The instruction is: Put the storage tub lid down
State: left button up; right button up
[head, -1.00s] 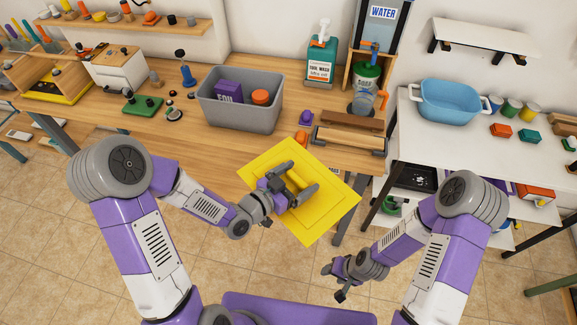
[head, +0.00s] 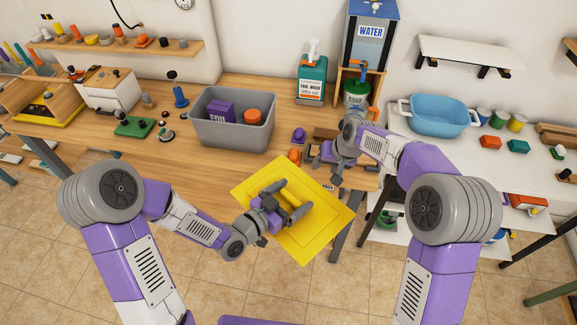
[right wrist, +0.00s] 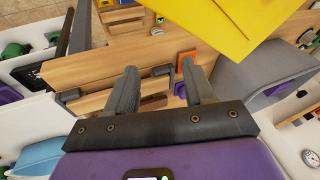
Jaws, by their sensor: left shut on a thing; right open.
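The yellow storage tub lid (head: 322,222) is a flat square plate held in front of the wooden bench's front edge. My left gripper (head: 290,198) is shut on the lid's raised middle handle and holds it in the air. A corner of the lid also shows at the top of the right wrist view (right wrist: 215,20). The grey storage tub (head: 235,135) stands uncovered on the bench with a purple FOIL box and an orange item inside. It also shows at the right of the right wrist view (right wrist: 265,75). My right gripper (right wrist: 165,90) is open and empty above the bench's right end.
The bench (head: 190,170) has a bare strip along its front, left of the lid. A tool wash bottle (head: 312,78) and a water dispenser (head: 370,40) stand behind. A white side table (head: 395,122) at right holds a blue basin (head: 440,116).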

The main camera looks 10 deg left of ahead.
aim_at(289, 196)
jog(key=s+a+r+n, duration=0.1)
jog(key=a, duration=0.1)
jog(key=s+a+r+n+g, duration=0.1)
jog(key=s+a+r+n, duration=0.2)
jog(key=a+r, duration=0.1)
jog(key=shift+s+g+h, duration=0.3)
jog(key=shift+g+h, duration=0.1)
jog(key=s+a+r+n+g+h, duration=0.1)
jog(key=s+a+r+n+h, duration=0.25)
jog(key=s+r+n, duration=0.35)
jog(key=shift+m+y, duration=0.35)
jog(key=shift+m, duration=0.25)
jog(key=f, duration=1.1)
jog(key=shift+s+f, duration=0.2)
jog(key=shift+s, duration=0.05)
jog(key=shift+c, duration=0.3)
pick_arm(q)
jog(key=shift+r, duration=0.1)
pick_arm(e)
grip_shut()
pick_arm(q)
jog(key=o, duration=0.7)
pick_arm(e)
jog(key=shift+a, duration=0.1)
